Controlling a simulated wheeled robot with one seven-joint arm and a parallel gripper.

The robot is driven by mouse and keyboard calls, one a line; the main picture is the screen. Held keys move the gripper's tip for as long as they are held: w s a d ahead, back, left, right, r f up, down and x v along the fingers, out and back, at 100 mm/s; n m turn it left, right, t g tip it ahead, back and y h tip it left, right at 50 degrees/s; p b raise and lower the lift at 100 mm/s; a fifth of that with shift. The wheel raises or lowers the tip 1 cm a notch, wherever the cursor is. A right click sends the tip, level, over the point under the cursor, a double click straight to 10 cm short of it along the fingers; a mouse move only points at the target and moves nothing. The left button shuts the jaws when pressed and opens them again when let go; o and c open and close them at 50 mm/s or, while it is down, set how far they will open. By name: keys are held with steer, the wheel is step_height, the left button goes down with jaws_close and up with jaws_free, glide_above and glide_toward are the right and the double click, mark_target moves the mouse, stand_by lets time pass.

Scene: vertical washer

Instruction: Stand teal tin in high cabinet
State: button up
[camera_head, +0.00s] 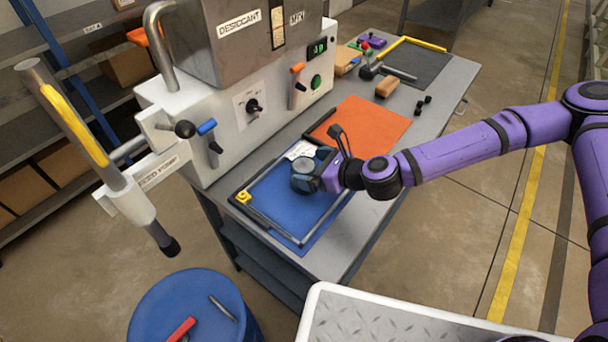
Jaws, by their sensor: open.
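A round, dark teal-grey tin (303,176) is at the end of my arm, over the blue mat on the workbench. It appears to be the teal tin. My gripper (318,171), on the purple arm, reaches in from the right. Its jaws are open and right at the tin; I cannot tell whether they touch it. The gripper body hides part of the tin's right side. I cannot make out a high cabinet in this view.
A blue mat (285,208) with a dark frame lies on the grey workbench (345,240), with a yellow piece (243,197) at its corner. An orange mat (362,122) lies behind. The desiccant machine (245,110) stands left. A blue drum (185,300) is at front left.

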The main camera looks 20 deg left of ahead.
mark_target(302, 165)
steer(key=shift+x, duration=1.55)
steer(key=shift+w+d, duration=0.1)
steer(key=c, duration=1.2)
steer(key=shift+c, duration=0.2)
steer(key=shift+r, duration=0.15)
